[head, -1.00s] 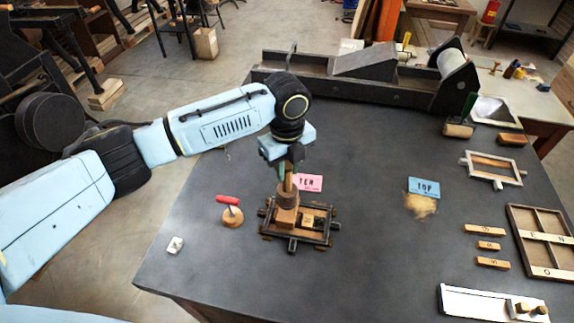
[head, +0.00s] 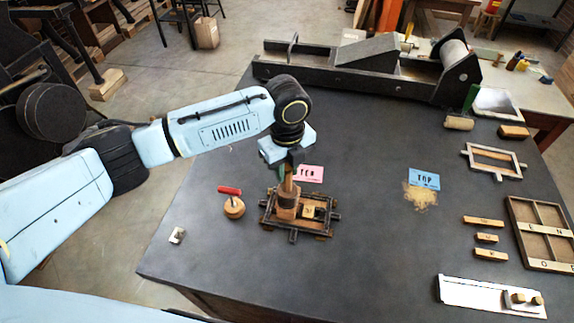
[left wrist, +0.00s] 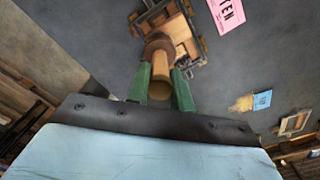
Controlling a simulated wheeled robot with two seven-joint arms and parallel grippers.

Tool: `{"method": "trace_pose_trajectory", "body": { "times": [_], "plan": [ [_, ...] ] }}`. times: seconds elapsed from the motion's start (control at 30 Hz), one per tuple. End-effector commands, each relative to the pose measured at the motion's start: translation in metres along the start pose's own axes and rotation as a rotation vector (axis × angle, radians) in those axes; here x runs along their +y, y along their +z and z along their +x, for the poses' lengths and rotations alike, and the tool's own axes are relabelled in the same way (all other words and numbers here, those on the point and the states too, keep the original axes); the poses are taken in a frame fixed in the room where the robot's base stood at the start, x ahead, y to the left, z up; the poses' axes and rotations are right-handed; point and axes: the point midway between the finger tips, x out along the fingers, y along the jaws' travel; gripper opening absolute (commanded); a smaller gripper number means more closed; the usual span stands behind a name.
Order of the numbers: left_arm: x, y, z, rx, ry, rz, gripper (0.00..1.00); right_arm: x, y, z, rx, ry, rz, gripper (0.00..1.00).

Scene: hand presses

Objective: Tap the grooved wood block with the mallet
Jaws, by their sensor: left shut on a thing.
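My left gripper (head: 285,167) is shut on the handle of a wooden mallet and points straight down. The mallet's round brown head (head: 288,202) hangs low over the left part of a dark frame (head: 268,222). In the left wrist view the green fingers (left wrist: 160,90) grip the handle (left wrist: 160,84), with the mallet head (left wrist: 157,46) beyond them. A pale wood block (left wrist: 175,28) shows past the head, partly hidden by it. Whether the head touches the block is not clear. A small wood piece (head: 308,211) lies in the frame right of the mallet. My right gripper is not in view.
A press (head: 370,75) spans the back. The table between frame and right-hand wood bars (head: 487,238) is clear.

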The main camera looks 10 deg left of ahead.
Motion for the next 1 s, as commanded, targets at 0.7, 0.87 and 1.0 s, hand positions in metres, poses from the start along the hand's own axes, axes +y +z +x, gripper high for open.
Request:
{"method": "trace_pose_trajectory", "body": {
  "times": [0.7, 0.87, 1.0],
  "plan": [
    [-0.001, 0.0, -0.013, 0.0, -0.002, 0.0, 0.0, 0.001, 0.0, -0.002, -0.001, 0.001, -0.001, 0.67],
    [0.0, 0.0, -0.014, -0.001, -0.001, -0.001, 0.0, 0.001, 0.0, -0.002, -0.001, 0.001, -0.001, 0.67],
    [0.0, 0.0, -0.015, -0.001, -0.002, -0.001, 0.0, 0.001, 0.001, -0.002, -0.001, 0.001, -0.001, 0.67]
  ]
}}
